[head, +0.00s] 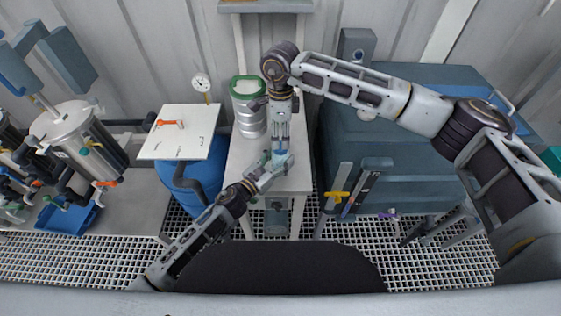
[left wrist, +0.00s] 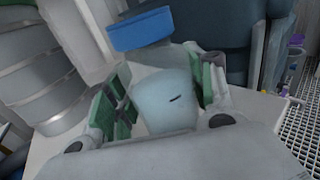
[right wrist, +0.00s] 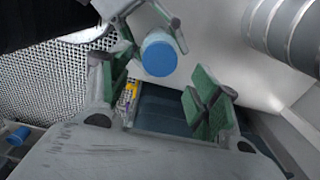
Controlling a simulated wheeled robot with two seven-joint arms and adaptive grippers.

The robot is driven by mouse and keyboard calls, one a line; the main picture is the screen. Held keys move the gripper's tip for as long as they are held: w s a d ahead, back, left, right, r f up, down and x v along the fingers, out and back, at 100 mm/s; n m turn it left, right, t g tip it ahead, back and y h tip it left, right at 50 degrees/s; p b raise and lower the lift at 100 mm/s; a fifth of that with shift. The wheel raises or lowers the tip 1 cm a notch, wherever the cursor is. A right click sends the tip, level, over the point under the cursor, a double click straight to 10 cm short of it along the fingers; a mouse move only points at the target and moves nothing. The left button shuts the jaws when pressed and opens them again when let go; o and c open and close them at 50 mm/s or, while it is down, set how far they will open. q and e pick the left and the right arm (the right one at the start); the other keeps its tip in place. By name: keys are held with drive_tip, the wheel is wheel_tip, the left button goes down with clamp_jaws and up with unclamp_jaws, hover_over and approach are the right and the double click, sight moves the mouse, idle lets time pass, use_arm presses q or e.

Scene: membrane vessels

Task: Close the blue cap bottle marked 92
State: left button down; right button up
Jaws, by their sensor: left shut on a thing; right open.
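My left gripper (head: 272,166) is shut on the bottle's body (left wrist: 165,100), with green pads on both sides in the left wrist view. The blue cap (left wrist: 140,30) is at the bottle's neck end; whether it is seated cannot be told. My right gripper (head: 281,138) is above the bottle, pointing down. It is open, and the cap (right wrist: 158,55) shows from above between its green-padded fingers (right wrist: 160,90), without visible contact.
A steel keg with a green rim (head: 248,105) stands on the white table (head: 240,160) close behind the grippers. A blue drum with a white board (head: 180,130) is to the left. A large blue-grey chest (head: 400,150) is to the right.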

sight(281, 146)
drive_tip(key=shift+f, duration=2.5)
drive_tip(key=c, duration=1.1)
drive_tip(key=o, duration=1.2)
drive_tip(key=shift+r, duration=0.1)
drive_tip(key=shift+r, duration=5.9)
use_arm(q)
drive_tip(key=shift+c, duration=2.4)
unclamp_jaws()
